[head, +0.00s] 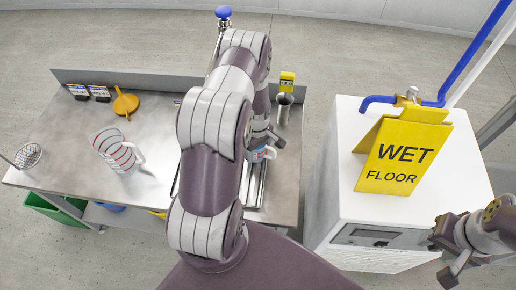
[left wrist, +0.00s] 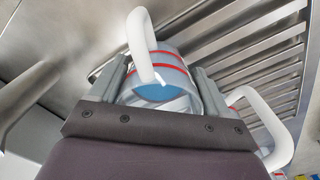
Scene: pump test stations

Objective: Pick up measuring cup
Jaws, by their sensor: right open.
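A clear measuring cup with red bands and a white handle (left wrist: 172,75) is between the two fingers of my left gripper (left wrist: 160,88) in the left wrist view. The fingers lie close along both sides of it; I cannot tell whether they press on it. In the head view my left gripper (head: 264,143) is at the drain rack, largely hidden by my arm, with part of a cup (head: 262,154) showing below it. A larger red-banded measuring cup (head: 118,152) stands on the steel bench at the left. My right gripper (head: 443,256) is open and empty at the lower right.
Another white handle (left wrist: 262,118) is close to the right finger in the left wrist view. A yellow wet-floor sign (head: 405,152) stands on a white cabinet (head: 335,180).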

